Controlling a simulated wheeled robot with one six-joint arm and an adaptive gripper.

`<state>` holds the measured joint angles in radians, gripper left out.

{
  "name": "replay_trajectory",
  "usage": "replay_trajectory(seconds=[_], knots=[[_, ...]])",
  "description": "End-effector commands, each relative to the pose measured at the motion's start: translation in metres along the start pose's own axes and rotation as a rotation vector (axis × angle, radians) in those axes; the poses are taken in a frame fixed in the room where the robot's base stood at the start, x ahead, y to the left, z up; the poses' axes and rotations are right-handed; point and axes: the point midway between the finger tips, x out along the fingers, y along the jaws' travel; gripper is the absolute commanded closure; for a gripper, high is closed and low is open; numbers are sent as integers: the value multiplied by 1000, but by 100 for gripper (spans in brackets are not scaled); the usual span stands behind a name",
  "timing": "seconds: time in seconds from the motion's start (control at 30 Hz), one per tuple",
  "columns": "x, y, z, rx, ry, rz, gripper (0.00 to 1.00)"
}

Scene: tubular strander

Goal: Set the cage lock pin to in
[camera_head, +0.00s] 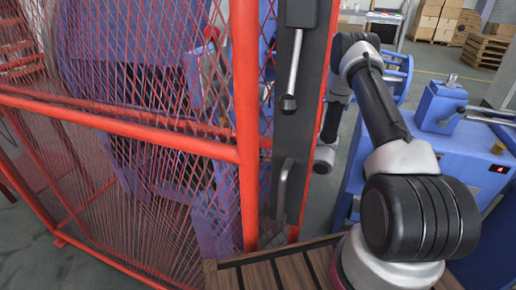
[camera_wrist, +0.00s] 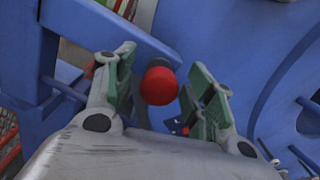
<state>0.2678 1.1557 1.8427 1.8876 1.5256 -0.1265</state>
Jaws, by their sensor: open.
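A round red knob (camera_wrist: 159,85) on a dark stem shows in the wrist view, in front of blue machine parts. It looks like the cage lock pin's head, but I cannot tell whether the pin is in or out. My gripper (camera_wrist: 160,77) is open, with its green-padded fingers on the left and right of the knob. I cannot tell whether either finger touches it. In the head view my arm reaches behind the dark gate post, and the gripper is hidden there. A small red spot (camera_head: 210,33) shows through the mesh, possibly the same knob.
A red mesh guard (camera_head: 130,140) fills the left of the head view. A dark post (camera_head: 292,130) with a lever and a pull handle stands beside it. A blue machine (camera_head: 465,150) with a small display is on the right. Blue frame arms (camera_wrist: 100,25) surround the knob closely.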

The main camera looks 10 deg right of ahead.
Motion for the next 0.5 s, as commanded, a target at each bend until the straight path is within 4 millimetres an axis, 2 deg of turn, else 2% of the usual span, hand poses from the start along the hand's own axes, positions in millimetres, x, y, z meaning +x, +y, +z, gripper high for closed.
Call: replay_trajectory(seconds=[0.4,0.5], knots=[[-85,-1,0,0,1,-4,46],[-100,-1,0,1,1,-3,46]])
